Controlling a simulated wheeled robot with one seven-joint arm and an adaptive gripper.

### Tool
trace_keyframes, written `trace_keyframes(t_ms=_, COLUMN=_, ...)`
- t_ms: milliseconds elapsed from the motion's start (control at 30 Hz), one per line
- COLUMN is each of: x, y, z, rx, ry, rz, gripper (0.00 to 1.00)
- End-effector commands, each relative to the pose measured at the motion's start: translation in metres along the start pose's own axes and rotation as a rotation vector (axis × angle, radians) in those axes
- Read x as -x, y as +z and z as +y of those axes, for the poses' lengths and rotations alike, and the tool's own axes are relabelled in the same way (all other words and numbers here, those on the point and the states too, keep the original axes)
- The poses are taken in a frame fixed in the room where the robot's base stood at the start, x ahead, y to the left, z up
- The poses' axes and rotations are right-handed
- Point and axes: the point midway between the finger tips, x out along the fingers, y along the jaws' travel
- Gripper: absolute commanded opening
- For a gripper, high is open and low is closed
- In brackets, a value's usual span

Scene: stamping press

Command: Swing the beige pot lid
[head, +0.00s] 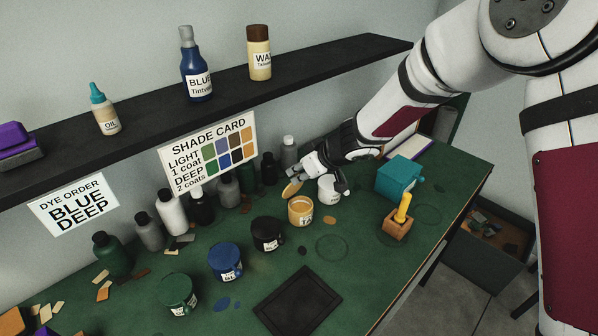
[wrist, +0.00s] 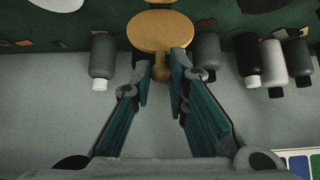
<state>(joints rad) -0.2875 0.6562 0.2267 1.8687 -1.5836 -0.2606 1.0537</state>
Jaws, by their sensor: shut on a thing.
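The beige pot (head: 301,213) stands on the green bench with its top open. Its beige lid (head: 291,190) is a thin disc, tilted up beside the pot's back left rim. In the wrist view the round lid (wrist: 160,32) shows in front of the fingers, with a small tab between them. My gripper (head: 304,173) reaches in from the back right and is shut on the lid; its fingers (wrist: 161,66) also show in the wrist view. I cannot tell whether the lid touches the pot's rim.
Black (head: 267,234), blue (head: 225,262) and green (head: 178,295) pots stand left of the beige one. A white pot (head: 329,191) is close under my gripper. Bottles line the wall under the shelf (head: 330,62). A teal box (head: 399,178) and a wooden block (head: 397,224) stand right.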

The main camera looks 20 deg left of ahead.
Motion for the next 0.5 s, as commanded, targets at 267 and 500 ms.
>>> trace_keyframes(t_ms=267, x=0.005, y=0.016, z=-0.002, rx=-0.004, ry=-0.003, rz=-0.005, gripper=0.00)
trace_keyframes(t_ms=500, x=0.009, y=0.030, z=-0.002, rx=-0.002, ry=-0.003, rz=-0.005, gripper=0.00)
